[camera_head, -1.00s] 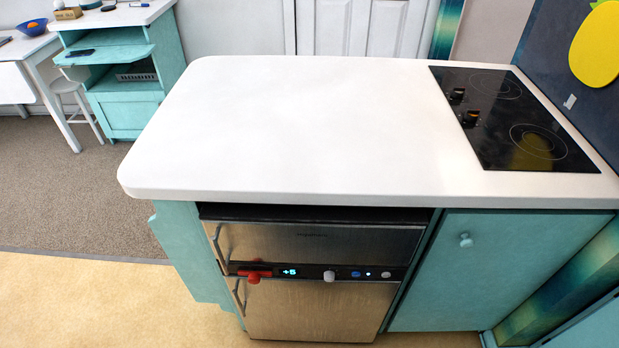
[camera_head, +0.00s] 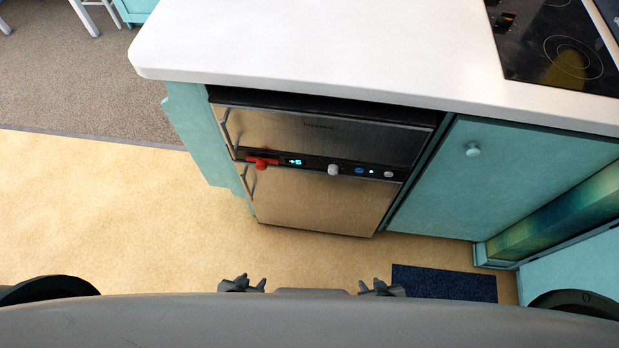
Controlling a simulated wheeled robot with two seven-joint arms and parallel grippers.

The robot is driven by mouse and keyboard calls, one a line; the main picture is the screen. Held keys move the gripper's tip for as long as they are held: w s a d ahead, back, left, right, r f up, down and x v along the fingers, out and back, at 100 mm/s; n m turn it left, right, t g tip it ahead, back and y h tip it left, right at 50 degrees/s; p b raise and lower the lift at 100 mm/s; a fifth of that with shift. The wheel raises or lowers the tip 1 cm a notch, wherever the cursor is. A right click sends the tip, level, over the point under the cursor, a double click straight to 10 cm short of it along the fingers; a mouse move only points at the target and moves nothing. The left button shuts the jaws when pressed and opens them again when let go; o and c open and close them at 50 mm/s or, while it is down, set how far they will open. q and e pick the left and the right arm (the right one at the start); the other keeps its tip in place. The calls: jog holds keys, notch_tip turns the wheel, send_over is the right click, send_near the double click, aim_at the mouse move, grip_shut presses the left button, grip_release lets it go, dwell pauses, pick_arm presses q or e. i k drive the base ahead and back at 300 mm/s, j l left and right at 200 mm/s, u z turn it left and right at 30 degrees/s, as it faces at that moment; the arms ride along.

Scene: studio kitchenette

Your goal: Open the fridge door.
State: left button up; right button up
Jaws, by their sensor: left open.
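The fridge is a steel unit under the white counter, with an upper door (camera_head: 315,133) and a lower door (camera_head: 320,200). Both look shut. Each has a slim handle at its left edge, the upper handle (camera_head: 228,130) and the lower handle (camera_head: 249,180). A dark control strip between them carries a red piece (camera_head: 262,162), a lit display and several knobs. My left gripper (camera_head: 242,283) and right gripper (camera_head: 381,287) show only in part at the bottom, over my own grey body and well short of the fridge. The left is open; the right's jaw opening is unclear. Neither touches anything.
The white counter (camera_head: 330,50) overhangs the fridge, with a black cooktop (camera_head: 560,50) at right. A teal cabinet (camera_head: 500,185) with a round knob adjoins the fridge. A dark blue mat (camera_head: 445,283) lies on the floor. Tan floor (camera_head: 120,220) is clear left and in front.

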aim_at(353, 205)
jog(key=l+u, duration=0.25)
jog(key=l, duration=0.15)
jog(key=k+l+u, duration=0.25)
jog(key=l+u, duration=0.25)
jog(key=l, duration=0.2)
